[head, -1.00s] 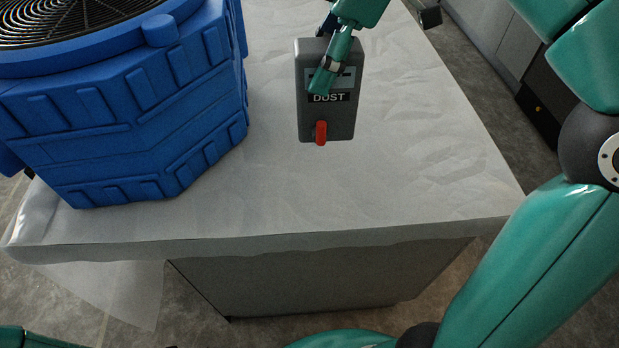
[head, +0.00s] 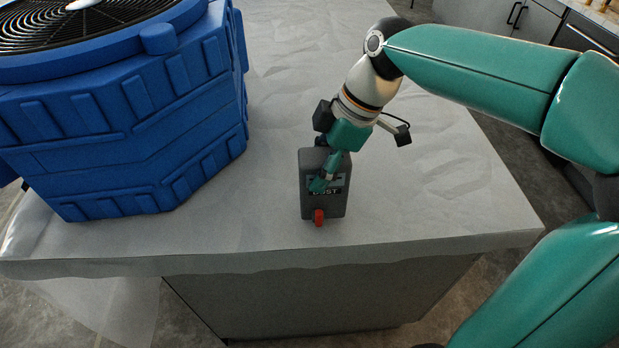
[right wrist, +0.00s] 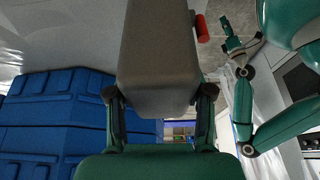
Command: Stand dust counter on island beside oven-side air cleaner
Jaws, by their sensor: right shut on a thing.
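The dust counter (head: 310,207) is a dark grey box with a DUST label and a red knob on its near end. My right gripper (head: 322,180) is shut on it, with a finger across its label. The counter is over the near part of the island (head: 420,205); I cannot tell whether it touches the top. A blue air cleaner (head: 110,150) with a black fan grille stands on the island to its left, with a gap between. In the right wrist view the counter (right wrist: 160,50) sits between both fingers. My left gripper (right wrist: 231,35) shows small there, its jaws unclear.
A pale wrinkled sheet covers the island and hangs over its near edge (head: 250,262). The sheet is bare to the right of the counter and behind it. Grey cabinets (head: 480,18) stand beyond the floor at the top right.

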